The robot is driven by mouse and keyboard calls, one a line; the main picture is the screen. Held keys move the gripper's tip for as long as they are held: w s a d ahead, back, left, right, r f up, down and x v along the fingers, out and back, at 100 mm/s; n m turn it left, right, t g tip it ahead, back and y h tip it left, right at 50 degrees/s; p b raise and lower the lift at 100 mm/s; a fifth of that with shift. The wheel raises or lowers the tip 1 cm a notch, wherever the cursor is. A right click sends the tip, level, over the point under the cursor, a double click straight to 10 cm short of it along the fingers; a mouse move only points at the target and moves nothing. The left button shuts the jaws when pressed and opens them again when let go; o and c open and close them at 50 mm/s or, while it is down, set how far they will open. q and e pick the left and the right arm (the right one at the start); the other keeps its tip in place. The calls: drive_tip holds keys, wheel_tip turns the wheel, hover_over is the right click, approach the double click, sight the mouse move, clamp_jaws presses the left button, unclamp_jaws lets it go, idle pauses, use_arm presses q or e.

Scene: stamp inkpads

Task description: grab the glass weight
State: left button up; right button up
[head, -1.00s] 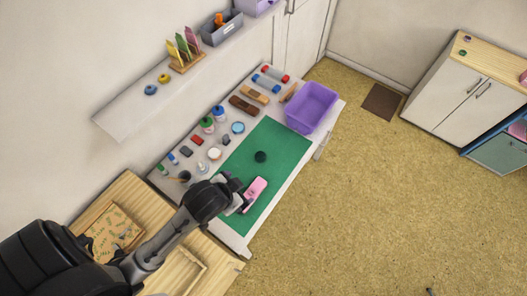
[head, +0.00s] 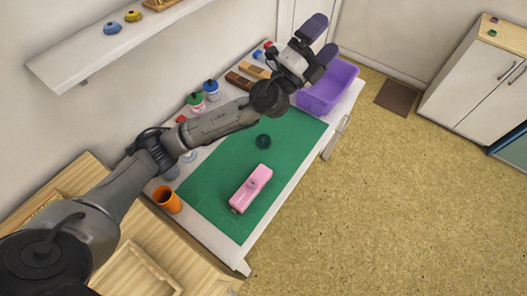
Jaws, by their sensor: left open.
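A dark, round, glassy-looking piece, which seems to be the glass weight (head: 263,141), sits on the green mat (head: 215,180) towards its far end. My left gripper (head: 320,40) is open, with its two dark purple-grey fingers apart and nothing seen between them. It is held high at the upper right, in front of the purple bin's far side and well away from the weight. My left arm crosses over the back of the table and hides some of the things there. My right gripper is not in view.
A pink block-like object (head: 251,189) lies on the mat nearer me. The purple bin (head: 328,88) stands at the table's far end. An orange cup (head: 167,199) is at the near left. Bottles (head: 211,89) and blocks line the back. The mat is otherwise clear.

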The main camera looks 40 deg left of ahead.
use_arm(q)
wheel_tip(320, 180, down, 6)
drive_tip(key=w+d+m+g+h+b, duration=0.25)
drive_tip(key=m+g+h, duration=0.45)
drive_tip(key=m, duration=0.4)
drive_tip(key=m+g+y+b, duration=0.2)
drive_tip(key=g+y, duration=1.1)
drive_tip(key=g, duration=0.3)
approach(263, 139)
drive_tip(key=f, duration=0.2)
drive_tip(key=f+b, duration=0.1)
drive_tip(key=f, duration=0.2)
drive_tip(key=shift+w+d, duration=0.2)
drive_tip(key=shift+w, duration=0.05)
drive_tip(key=shift+w+a+f+b, duration=0.1)
drive_tip(key=shift+f+b, duration=0.4)
drive_tip(key=shift+f, duration=0.85)
drive_tip(key=shift+w+a+f+b, duration=0.1)
drive_tip(key=shift+f+b, duration=0.4)
drive_tip(key=shift+f, duration=0.85)
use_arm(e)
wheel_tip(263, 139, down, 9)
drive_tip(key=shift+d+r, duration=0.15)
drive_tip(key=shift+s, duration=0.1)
use_arm(q)
drive_tip(key=c, duration=1.1)
